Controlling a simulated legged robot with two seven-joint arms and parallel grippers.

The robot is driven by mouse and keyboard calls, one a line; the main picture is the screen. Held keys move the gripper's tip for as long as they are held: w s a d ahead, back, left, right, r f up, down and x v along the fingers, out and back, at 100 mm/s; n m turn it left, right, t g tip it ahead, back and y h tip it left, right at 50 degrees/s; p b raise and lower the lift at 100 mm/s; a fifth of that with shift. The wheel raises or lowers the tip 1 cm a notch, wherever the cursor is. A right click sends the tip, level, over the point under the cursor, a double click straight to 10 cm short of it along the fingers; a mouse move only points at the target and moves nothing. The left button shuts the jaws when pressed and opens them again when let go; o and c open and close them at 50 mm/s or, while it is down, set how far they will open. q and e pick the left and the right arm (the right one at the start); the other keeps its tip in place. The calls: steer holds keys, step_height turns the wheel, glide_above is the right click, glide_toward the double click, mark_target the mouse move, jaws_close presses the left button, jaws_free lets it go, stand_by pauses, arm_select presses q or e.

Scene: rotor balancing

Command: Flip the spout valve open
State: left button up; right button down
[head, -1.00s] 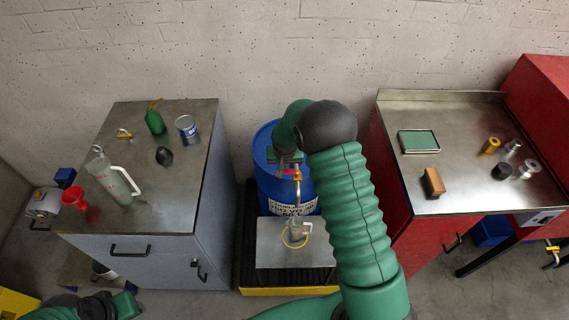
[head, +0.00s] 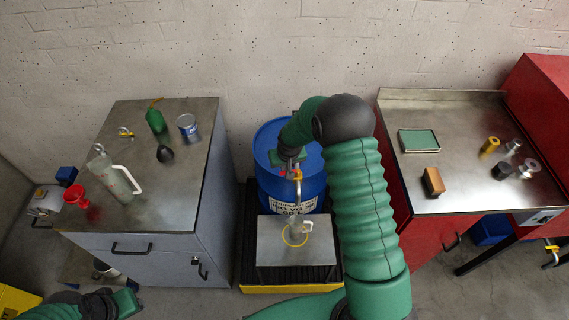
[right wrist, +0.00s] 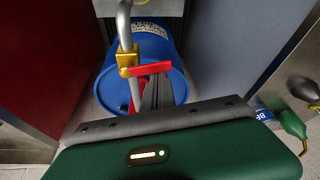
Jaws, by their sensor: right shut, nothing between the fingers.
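The spout valve is a brass body (right wrist: 127,60) with a red lever (right wrist: 152,69) on a grey spout pipe in front of a blue drum (head: 301,189). In the right wrist view the lever lies crosswise to the pipe. In the head view the brass spout (head: 297,176) shows below my right gripper (head: 291,163). My right gripper is shut and empty. Its dark fingers (right wrist: 156,92) are close to the lever; I cannot tell whether they touch it. A small clear vessel (head: 297,224) stands under the spout. My left gripper (head: 122,303) is at the lower left, its jaws unclear.
A metal stand (head: 275,252) holds the vessel and a yellow ring (head: 294,238). A grey cabinet (head: 160,255) with bottles and a can stands left. A red cabinet (head: 450,205) with a brush and small parts stands right. My right arm fills the space before it.

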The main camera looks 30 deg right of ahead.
steer(key=n, duration=0.1)
steer(key=s+n+y+p, duration=0.1)
steer(key=n, duration=0.1)
steer(key=shift+s+a+r+n+p, duration=0.1)
steer(key=shift+s+a+n+p, duration=0.1)
steer(key=shift+a+n+p, duration=0.1)
steer(key=s+n+y+p, duration=0.1)
steer(key=n, duration=0.2)
steer(key=s+n+y+p, duration=0.1)
steer(key=n, duration=0.2)
steer(key=s+n+g+p, duration=0.1)
steer(key=n, duration=0.1)
steer(key=shift+s+d+n+y, duration=0.1)
steer(key=shift+s+n+y, duration=0.1)
steer(key=shift+n+y, duration=0.2)
steer(key=shift+s+a+p, duration=0.3)
steer(key=shift+s+a, duration=0.2)
steer(key=shift+a, duration=0.15)
